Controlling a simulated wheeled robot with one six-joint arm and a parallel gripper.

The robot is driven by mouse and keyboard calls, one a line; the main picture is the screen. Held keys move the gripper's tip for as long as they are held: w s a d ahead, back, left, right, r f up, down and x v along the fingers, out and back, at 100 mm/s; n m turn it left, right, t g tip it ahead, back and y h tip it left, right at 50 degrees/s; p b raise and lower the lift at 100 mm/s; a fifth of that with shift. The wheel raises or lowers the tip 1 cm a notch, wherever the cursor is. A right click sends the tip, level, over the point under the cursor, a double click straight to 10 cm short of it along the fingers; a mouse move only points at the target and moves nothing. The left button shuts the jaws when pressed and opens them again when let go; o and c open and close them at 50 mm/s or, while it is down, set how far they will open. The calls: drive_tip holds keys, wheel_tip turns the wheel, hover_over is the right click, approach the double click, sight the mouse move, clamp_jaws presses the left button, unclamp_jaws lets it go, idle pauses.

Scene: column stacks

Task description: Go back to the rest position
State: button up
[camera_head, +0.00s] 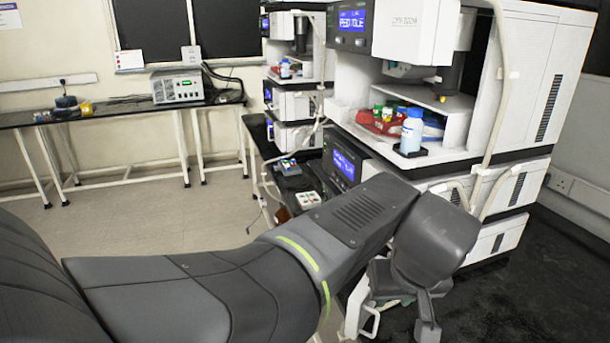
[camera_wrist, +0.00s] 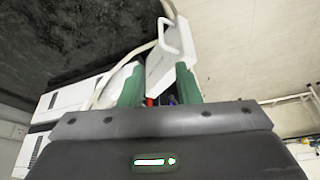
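My gripper (camera_wrist: 158,82) shows two green fingers in the wrist view. White equipment with a loop-shaped edge (camera_wrist: 172,45) and small red and blue parts show beyond the fingers. In the head view my grey arm reaches from the lower left across to the right. Its wrist end is low, in front of the white instrument stack (camera_head: 530,80) and by the black bench (camera_head: 545,270). The fingertips are not clear in that view.
A blue-capped bottle (camera_head: 412,130) stands on the stack's front shelf near red and green items. A second stack (camera_head: 297,105) stands behind. A side table (camera_head: 120,112) carries a grey box (camera_head: 177,88). The floor (camera_head: 140,215) at left is clear; the bench's right part is bare.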

drive_tip(key=b+x, duration=0.2)
drive_tip(key=x, duration=1.1)
drive_tip(key=shift+f, duration=0.15)
